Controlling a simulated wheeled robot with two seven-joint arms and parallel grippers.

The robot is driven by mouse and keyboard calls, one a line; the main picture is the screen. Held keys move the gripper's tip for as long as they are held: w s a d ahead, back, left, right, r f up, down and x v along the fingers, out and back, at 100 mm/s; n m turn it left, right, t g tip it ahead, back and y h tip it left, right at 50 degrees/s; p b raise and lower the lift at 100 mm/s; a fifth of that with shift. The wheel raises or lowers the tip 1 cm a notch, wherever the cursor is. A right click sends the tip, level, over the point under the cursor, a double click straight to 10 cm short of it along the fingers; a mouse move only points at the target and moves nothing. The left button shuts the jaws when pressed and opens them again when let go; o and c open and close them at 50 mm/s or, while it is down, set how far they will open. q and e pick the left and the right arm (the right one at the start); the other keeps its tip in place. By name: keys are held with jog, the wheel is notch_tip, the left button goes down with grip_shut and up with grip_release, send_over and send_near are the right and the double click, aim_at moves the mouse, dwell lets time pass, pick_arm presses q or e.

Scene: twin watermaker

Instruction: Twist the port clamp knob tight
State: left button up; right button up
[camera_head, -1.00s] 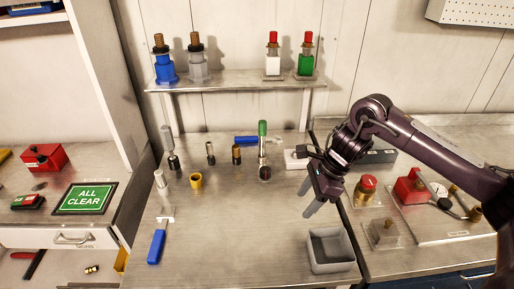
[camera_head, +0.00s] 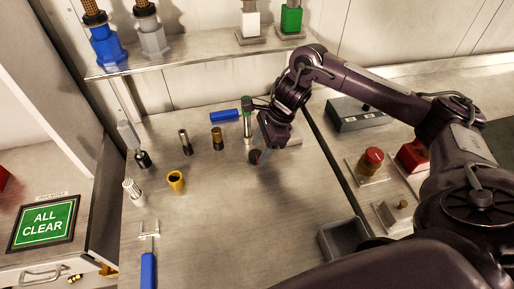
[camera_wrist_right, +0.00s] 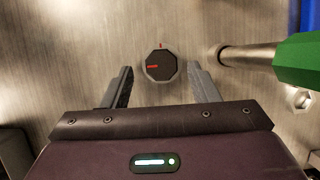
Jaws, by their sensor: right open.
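The port clamp knob (camera_wrist_right: 161,66) is a dark, many-sided knob with a red line on its top. In the right wrist view its line points left, while a red mark (camera_wrist_right: 160,45) on the surface sits above it. In the head view the knob (camera_head: 254,157) is partly hidden by my right gripper (camera_head: 264,148). In the wrist view my right gripper (camera_wrist_right: 161,69) is open, its two fingers apart on either side of the knob, with gaps showing. I cannot tell how far the fingertips are above the surface. My left gripper is not in view.
A green-handled tool (camera_head: 247,105) stands close beside the knob; its metal shaft (camera_wrist_right: 247,55) is right of my fingers. Several small fittings and a yellow cup (camera_head: 176,181) stand to the left. A grey bin (camera_head: 342,237) is at front right. The middle front of the bench is clear.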

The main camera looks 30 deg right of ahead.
aim_at(254, 154)
jog(key=shift+x, duration=0.95)
jog(key=shift+w+f, duration=0.1)
jog(key=shift+f, duration=0.1)
jog(key=c, duration=1)
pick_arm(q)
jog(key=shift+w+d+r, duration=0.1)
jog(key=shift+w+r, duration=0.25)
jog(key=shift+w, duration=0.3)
